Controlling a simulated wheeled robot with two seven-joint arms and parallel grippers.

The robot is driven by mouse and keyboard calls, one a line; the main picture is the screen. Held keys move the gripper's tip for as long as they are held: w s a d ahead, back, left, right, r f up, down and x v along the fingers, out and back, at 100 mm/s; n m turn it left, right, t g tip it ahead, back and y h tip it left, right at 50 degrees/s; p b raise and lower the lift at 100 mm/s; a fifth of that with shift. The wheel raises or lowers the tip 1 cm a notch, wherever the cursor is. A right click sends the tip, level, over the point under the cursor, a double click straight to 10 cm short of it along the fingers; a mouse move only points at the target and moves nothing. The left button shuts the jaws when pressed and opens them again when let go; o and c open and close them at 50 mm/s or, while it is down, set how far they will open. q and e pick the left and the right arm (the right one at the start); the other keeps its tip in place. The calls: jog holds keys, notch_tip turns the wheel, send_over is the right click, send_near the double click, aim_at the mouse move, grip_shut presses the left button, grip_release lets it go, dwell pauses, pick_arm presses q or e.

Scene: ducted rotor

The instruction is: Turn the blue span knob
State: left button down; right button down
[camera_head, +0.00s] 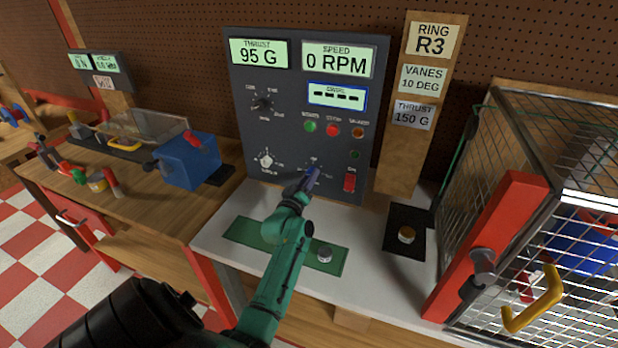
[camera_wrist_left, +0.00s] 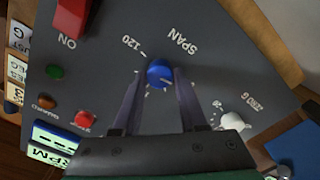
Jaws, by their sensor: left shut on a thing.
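The blue span knob (camera_wrist_left: 159,73) is on the grey control panel (camera_wrist_left: 95,80), beside the label SPAN in the left wrist view. In the head view the knob (camera_head: 311,171) is small and partly covered by my left gripper (camera_head: 309,180). My left gripper, seen with both fingers in the left wrist view (camera_wrist_left: 157,80), is shut on the knob, one finger on each side. My right gripper is not in view. The panel displays read THRUST 95 G (camera_head: 259,52) and SPEED 0 RPM (camera_head: 338,60).
A white zero knob (camera_head: 265,160) sits left of the span knob, and a red switch (camera_head: 349,181) sits right. A green mat (camera_head: 245,232) with a metal weight (camera_head: 324,254) lies below. A wire cage with a red post (camera_head: 487,240) stands right. A board (camera_head: 405,150) reads THRUST 150 G.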

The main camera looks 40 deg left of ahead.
pick_arm(q)
jog(key=shift+n, duration=0.3)
jog(key=shift+c, duration=2.2)
grip_release()
jog(key=b+v, duration=0.3)
jog(key=v, duration=1.1)
jog(key=shift+s, duration=0.35)
jog(key=shift+d, duration=0.15)
